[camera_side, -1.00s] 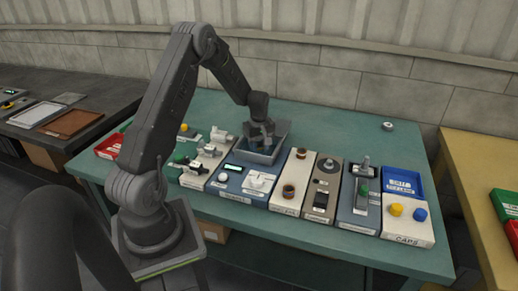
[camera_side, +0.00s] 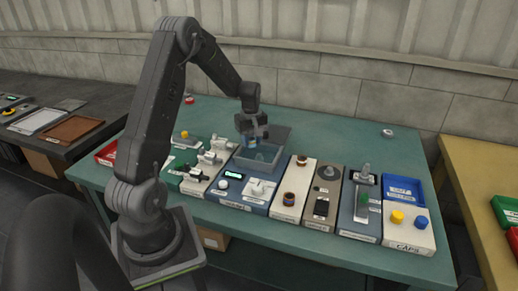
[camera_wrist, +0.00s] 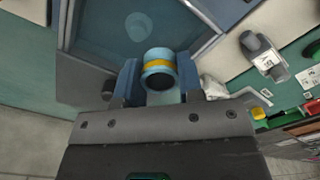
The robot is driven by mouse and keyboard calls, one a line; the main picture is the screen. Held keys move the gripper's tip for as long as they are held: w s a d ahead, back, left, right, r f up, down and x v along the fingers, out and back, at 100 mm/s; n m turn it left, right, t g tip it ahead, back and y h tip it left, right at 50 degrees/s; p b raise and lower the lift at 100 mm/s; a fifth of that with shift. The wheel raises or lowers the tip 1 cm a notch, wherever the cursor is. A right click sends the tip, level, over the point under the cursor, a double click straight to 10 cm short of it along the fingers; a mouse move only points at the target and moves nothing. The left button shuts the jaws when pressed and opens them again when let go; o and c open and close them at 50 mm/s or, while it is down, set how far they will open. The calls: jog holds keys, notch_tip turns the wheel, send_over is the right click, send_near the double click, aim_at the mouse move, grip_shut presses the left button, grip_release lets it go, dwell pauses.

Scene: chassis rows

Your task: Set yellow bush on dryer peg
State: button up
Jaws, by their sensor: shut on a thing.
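My gripper (camera_wrist: 158,82) is shut on a bush (camera_wrist: 158,66), a short blue cylinder with a yellow band and a dark open end. In the side view the bush (camera_side: 252,141) hangs between the fingers of my gripper (camera_side: 252,138), above a blue-grey open tub (camera_side: 240,164). A grey module (camera_side: 322,204) right of centre carries a round disc with an upright peg (camera_side: 328,170) and a dark square. Its label is unreadable, so I cannot tell whether this is the dryer peg.
A pale round shape (camera_wrist: 140,25) shows in the tub. Grey valve fittings (camera_side: 210,157) stand left; a white block with brown rings (camera_side: 294,194) and a CAPS block (camera_side: 408,235) are right. The table's back right is mostly clear.

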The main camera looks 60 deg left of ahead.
jog(key=s+a+r, duration=0.4)
jog(key=s+r, duration=0.1)
jog(key=s, duration=0.2)
jog(key=w+d, duration=0.2)
jog(key=w, duration=0.3)
jog(key=w+d, duration=0.3)
jog(key=w, duration=0.2)
jog(key=w+d, duration=0.3)
jog(key=w, duration=0.3)
jog(key=shift+f, duration=0.25)
jog(key=w+d, duration=0.3)
jog(key=d, duration=0.1)
jog(key=w+d+f, duration=0.1)
jog(key=w+d, duration=0.3)
jog(key=d, duration=0.1)
jog(key=w+d, duration=0.4)
jog(key=d, duration=0.1)
jog(key=shift+f, duration=0.3)
jog(key=shift+w+d+f, duration=0.1)
jog(key=shift+f, duration=3.95)
jog(key=o, duration=1.1)
